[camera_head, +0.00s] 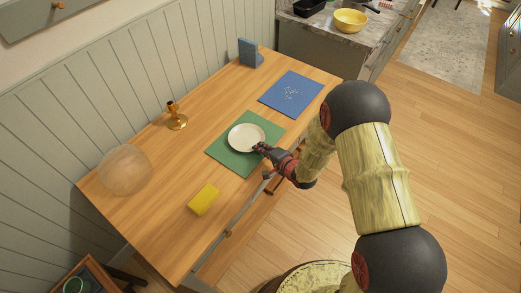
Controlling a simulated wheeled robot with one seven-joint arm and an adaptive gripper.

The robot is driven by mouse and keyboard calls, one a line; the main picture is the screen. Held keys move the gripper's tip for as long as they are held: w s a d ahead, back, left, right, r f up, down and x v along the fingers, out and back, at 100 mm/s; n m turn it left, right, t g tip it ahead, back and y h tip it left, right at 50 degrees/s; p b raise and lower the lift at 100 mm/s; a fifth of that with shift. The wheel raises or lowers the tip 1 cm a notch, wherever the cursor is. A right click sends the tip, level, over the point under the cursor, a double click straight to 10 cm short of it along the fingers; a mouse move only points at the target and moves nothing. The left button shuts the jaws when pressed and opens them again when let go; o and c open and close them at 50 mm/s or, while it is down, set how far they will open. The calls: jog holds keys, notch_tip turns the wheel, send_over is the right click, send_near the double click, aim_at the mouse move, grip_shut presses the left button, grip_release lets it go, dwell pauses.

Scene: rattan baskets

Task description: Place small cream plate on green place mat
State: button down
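The small cream plate (246,137) appears over the middle of the green place mat (226,160) on the wooden table. I cannot tell whether the plate rests on the mat or is held just above it. My gripper (260,148) is at the plate's near right edge, reaching in from the right. Its fingertips are small and partly overlap the plate's rim, so whether they are closed on it cannot be made out.
A blue mat (291,94) lies behind and right of the green one. A yellow sponge-like block (203,200), a brass candlestick (176,117), a clear dome (125,170) and a blue upright object (248,53) stand around the table (157,205). A counter with a yellow bowl (350,21) is beyond.

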jog(key=shift+r, duration=0.1)
jog(key=shift+f, duration=0.2)
jog(key=c, duration=2.3)
grip_release()
jog(key=shift+r, duration=0.25)
jog(key=p+v, duration=0.2)
jog(key=v, duration=1)
